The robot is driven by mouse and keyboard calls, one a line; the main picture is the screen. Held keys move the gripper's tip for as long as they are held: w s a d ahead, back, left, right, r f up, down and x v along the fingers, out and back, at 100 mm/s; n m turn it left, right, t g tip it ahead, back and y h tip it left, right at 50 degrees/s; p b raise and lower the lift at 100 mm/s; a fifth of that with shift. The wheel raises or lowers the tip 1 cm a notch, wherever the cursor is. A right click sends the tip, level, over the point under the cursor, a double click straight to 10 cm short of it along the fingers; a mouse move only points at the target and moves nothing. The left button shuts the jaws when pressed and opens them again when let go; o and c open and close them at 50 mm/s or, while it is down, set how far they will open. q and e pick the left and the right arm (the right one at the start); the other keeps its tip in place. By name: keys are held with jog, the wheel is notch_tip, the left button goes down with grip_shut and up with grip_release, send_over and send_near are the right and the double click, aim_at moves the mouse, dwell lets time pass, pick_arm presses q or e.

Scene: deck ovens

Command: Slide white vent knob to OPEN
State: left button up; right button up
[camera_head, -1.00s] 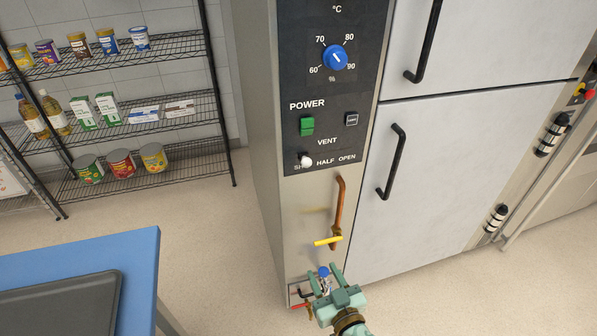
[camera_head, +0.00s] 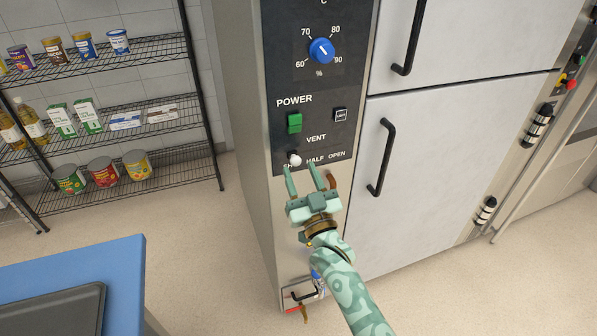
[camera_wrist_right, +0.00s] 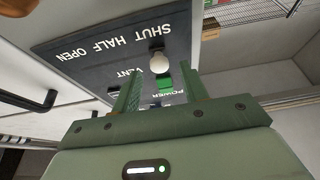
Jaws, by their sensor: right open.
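The white vent knob (camera_head: 294,159) sits at the left end of the vent scale, over the SHUT label, on the dark control panel (camera_head: 318,115). HALF and OPEN are printed to its right. My right gripper (camera_head: 303,172) is open and empty just below the knob, its fingers pointing up at the panel. In the right wrist view the knob (camera_wrist_right: 159,62) shows ahead of the open fingers (camera_wrist_right: 160,88), near the SHUT label and apart from them. My left gripper is not in view.
Above the vent are a green power switch (camera_head: 295,123) and a blue dial (camera_head: 321,51). A copper pipe (camera_head: 331,183) is partly hidden behind my right gripper. Door handles (camera_head: 381,157) stick out to the right. A blue table (camera_head: 80,270) is at lower left.

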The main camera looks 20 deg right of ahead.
jog(key=shift+x, duration=0.95)
grip_shut()
jog(key=p, duration=0.2)
send_near(340, 139)
jog(key=x, duration=0.4)
jog(key=shift+w, duration=0.35)
jog(key=shift+c, duration=1.4)
grip_release()
jog(key=shift+o, duration=1.4)
jog(key=shift+d, duration=0.15)
